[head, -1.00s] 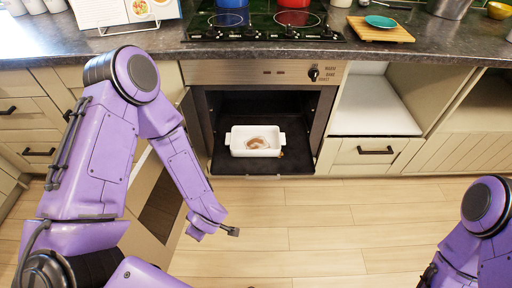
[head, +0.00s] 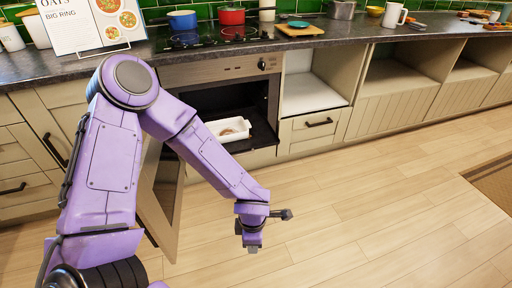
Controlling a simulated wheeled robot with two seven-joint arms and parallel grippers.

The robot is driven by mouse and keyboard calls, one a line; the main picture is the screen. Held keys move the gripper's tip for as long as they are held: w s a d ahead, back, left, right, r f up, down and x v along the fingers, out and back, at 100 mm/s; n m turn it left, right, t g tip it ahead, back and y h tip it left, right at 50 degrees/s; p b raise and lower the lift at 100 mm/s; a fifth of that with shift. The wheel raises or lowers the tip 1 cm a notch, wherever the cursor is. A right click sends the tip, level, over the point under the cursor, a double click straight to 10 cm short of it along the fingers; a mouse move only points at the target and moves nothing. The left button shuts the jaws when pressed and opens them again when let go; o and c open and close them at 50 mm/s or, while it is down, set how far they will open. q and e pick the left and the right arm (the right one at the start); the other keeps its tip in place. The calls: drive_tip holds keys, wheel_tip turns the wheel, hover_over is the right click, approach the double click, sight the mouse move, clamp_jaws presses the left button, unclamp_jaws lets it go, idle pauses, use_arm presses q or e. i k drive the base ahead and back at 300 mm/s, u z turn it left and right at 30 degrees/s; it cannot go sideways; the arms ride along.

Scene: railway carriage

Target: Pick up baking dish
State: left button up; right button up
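The white rectangular baking dish (head: 212,125) sits inside the open oven (head: 266,127), on the dark surface at its bottom. Something brownish (head: 234,130) lies in the dish. My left forearm crosses in front and hides part of the dish's near side. My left gripper (head: 269,231) is open and empty over the wooden floor, in front of the oven and below the dish in the picture, well apart from it. My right gripper is out of view.
The oven door (head: 161,196) stands swung open at the left, partly behind my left arm. Above are the dark countertop (head: 350,32), a blue pot (head: 183,20) and a red pot (head: 231,15). Cabinets line the wall to the right. The floor (head: 370,225) in front is clear.

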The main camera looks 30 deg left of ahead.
sight(235, 129)
drive_tip(key=u, duration=0.5)
drive_tip(key=i, duration=0.3)
drive_tip(key=u, duration=0.65)
drive_tip(key=i, duration=1.8)
drive_tip(key=z, duration=0.5)
